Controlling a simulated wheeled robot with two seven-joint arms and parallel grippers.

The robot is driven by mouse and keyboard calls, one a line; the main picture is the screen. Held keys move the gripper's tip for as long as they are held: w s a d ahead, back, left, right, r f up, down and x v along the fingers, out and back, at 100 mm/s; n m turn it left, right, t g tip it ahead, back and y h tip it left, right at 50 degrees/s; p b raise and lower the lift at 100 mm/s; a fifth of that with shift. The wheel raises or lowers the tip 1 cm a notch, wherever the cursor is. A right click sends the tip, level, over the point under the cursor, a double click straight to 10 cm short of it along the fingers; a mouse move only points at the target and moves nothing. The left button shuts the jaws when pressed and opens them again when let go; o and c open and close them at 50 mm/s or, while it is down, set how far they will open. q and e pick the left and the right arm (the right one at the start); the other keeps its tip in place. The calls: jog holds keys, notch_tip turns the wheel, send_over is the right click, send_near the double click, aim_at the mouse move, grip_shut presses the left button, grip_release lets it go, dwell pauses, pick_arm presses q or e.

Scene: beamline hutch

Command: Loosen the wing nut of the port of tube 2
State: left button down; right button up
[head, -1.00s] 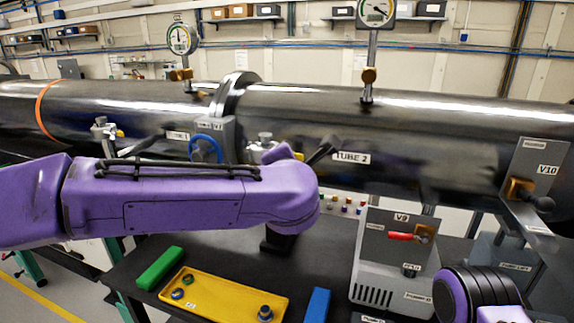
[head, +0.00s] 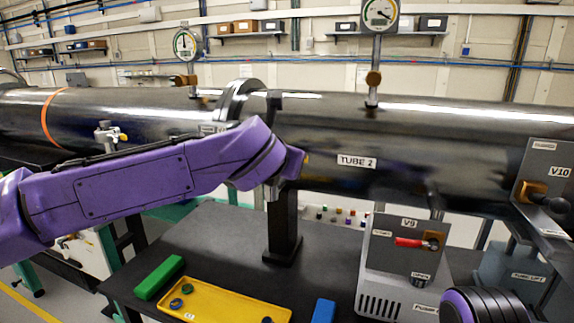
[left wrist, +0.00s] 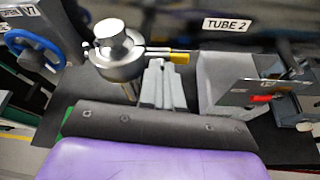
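Tube 2 (head: 430,150) is the long dark pipe across the head view, with its white label also in the left wrist view (left wrist: 228,25). In the left wrist view the port of tube 2 (left wrist: 116,50) is a round metal fitting with a clamp. The yellow wing nut (left wrist: 179,57) sits at the right end of the clamp's rods. My left gripper (left wrist: 163,72) shows grey finger parts just below the wing nut; contact and finger gap are unclear. In the head view my purple left arm hides most of the port. My right gripper is out of view.
A yellow tray (head: 215,300), a green block (head: 158,277) and a blue block (head: 324,311) lie on the dark table. The V9 box (head: 400,260) stands to the right, under the tube. The blue V7 handwheel (left wrist: 30,48) is left of the port.

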pick_arm(q)
jog(key=shift+a+r+n+h, duration=0.1)
jog(key=shift+a+n+h, duration=0.05)
jog(key=shift+n+h, duration=0.2)
dwell(0.4)
jog(key=c, duration=1.3)
grip_release()
jog(key=shift+w, duration=0.1)
